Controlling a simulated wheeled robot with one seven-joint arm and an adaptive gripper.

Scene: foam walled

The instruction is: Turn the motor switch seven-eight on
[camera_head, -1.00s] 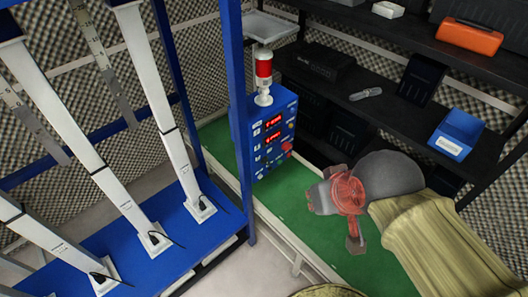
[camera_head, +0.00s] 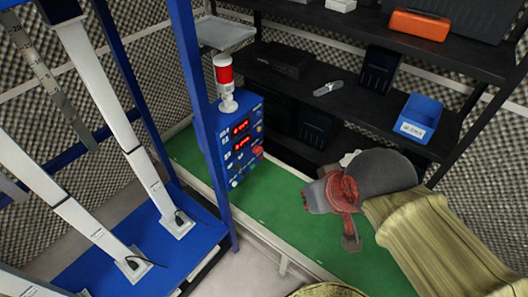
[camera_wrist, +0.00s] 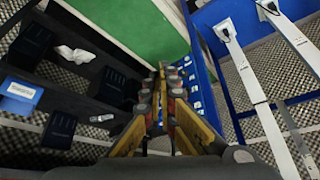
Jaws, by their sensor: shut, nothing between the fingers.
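The blue control box (camera_head: 237,140) stands on the green surface left of centre in the head view. Its front has two red digit displays, a red knob and several small switches. The labels are too small to read, so I cannot tell which switch is seven-eight. My gripper (camera_head: 316,197) is to the right of the box, apart from it, above the green surface. In the wrist view my gripper (camera_wrist: 162,75) has its fingers together and empty. The box's switch panel (camera_wrist: 193,85) shows just right of the fingertips there, partly hidden by them.
A red-and-white signal lamp (camera_head: 225,80) stands on the box. A blue post (camera_head: 200,110) rises close to its left. Dark shelves (camera_head: 345,95) behind hold a blue bin (camera_head: 417,117) and an orange case (camera_head: 419,24). The green surface (camera_head: 285,215) in front of the gripper is clear.

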